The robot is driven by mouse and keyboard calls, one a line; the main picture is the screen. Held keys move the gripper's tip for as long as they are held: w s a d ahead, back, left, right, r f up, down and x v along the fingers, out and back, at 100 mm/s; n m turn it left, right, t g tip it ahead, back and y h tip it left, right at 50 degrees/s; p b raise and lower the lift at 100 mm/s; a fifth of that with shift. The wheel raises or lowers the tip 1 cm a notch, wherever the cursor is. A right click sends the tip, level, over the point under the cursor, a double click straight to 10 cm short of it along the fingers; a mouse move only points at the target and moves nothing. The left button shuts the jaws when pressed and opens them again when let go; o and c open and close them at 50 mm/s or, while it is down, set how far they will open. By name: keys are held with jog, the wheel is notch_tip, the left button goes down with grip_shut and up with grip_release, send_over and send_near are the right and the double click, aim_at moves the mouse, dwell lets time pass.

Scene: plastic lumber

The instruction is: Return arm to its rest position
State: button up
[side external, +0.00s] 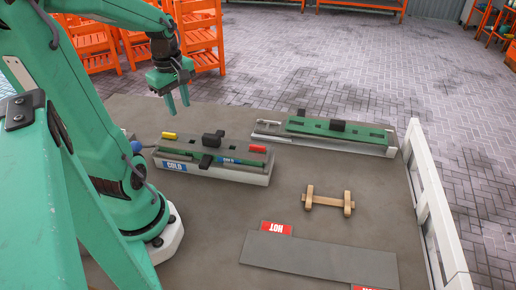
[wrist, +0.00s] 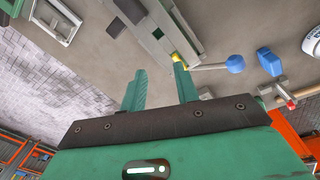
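My gripper (side external: 180,109) hangs above the table near its back left edge, with its fingers pointing down. Its two green fingers stand apart with nothing between them. They also show apart and empty in the wrist view (wrist: 159,69). The gripper is clear of the white COLD-labelled fixture (side external: 255,179), which stands below it and to the right. My arm rises from its base at the left and bends over toward the table. No marker for a rest position shows.
A fixture with a green plate (side external: 360,133) stands at the back right. A wooden piece (side external: 328,201) and a grey plate (side external: 318,260) with red HOT labels lie in front. A white rail (side external: 430,200) edges the right side. Orange racks (side external: 200,38) stand behind. A blue knob (wrist: 235,64) shows near the fingers.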

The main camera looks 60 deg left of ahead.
jog(key=w+d+r+m+t, duration=0.1)
jog(key=d+r+m+t, duration=0.1)
jog(key=d+m, duration=0.7)
jog(key=w+d+r+m+t, duration=0.2)
jog(key=d+r+m, duration=0.2)
jog(key=d+m, duration=0.5)
jog(key=m, duration=0.3)
jog(key=shift+w+d+r+m+t+h, duration=0.2)
jog(key=shift+d+m+t+h, duration=0.1)
jog(key=shift+d+t+h, duration=0.1)
